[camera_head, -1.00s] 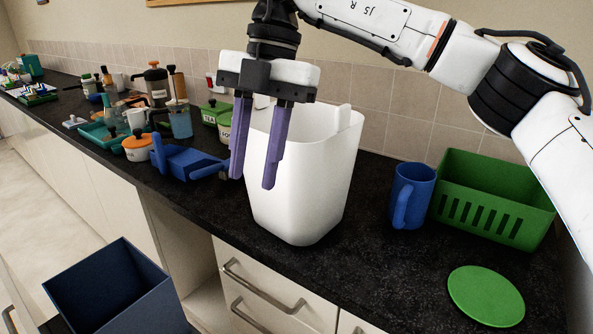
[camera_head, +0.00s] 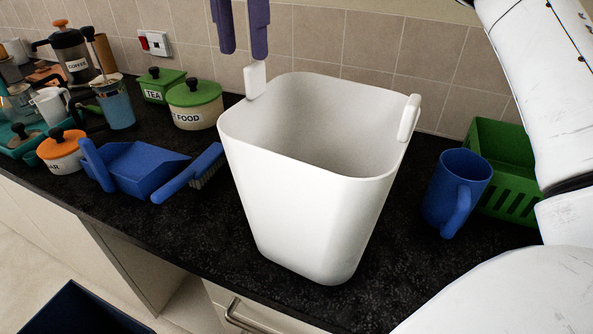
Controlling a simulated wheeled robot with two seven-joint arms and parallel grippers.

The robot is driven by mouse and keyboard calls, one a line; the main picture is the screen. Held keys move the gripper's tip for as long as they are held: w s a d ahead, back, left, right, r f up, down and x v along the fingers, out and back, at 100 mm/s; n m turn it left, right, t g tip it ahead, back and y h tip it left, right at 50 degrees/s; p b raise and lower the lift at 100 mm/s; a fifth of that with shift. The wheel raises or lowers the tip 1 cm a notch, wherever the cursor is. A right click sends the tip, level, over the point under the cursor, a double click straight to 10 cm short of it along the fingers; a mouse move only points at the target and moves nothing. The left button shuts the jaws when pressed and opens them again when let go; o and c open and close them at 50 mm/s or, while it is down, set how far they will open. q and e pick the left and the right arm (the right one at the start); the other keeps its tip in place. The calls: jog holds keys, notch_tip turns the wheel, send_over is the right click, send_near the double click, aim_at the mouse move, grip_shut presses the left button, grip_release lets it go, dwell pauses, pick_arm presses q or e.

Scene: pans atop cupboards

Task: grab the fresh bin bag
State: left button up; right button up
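No bin bag can be made out in the head view. A white open-topped bin (camera_head: 305,215) stands upright on the dark counter, with a tab on its left rim and another on its right. Its visible inner wall is bare; its bottom is hidden. My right gripper's two purple fingers (camera_head: 240,45) hang down at the top of the picture, above the bin's back-left rim. They are apart with nothing between them, and the rest of the gripper is out of the picture. My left gripper is not in view.
A blue dustpan (camera_head: 140,168) and brush (camera_head: 190,172) lie left of the bin. A blue mug (camera_head: 450,185) and green basket (camera_head: 500,165) stand right. A dark blue box (camera_head: 80,315) is at lower left.

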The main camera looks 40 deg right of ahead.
aim_at(251, 65)
jog(key=f, duration=0.1)
jog(key=s+f, duration=0.1)
jog(key=f, duration=0.1)
jog(key=shift+f, duration=0.25)
jog(key=shift+d+f, duration=0.2)
jog(key=shift+f, duration=0.4)
jog(key=f, duration=0.3)
jog(key=shift+d+f, duration=0.3)
jog(key=shift+d, duration=0.05)
jog(key=shift+w+f, duration=0.1)
jog(key=shift+f, duration=0.3)
jog(key=c, duration=0.7)
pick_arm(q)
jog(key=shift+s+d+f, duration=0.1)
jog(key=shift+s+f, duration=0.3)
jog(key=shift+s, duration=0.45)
pick_arm(e)
grip_shut()
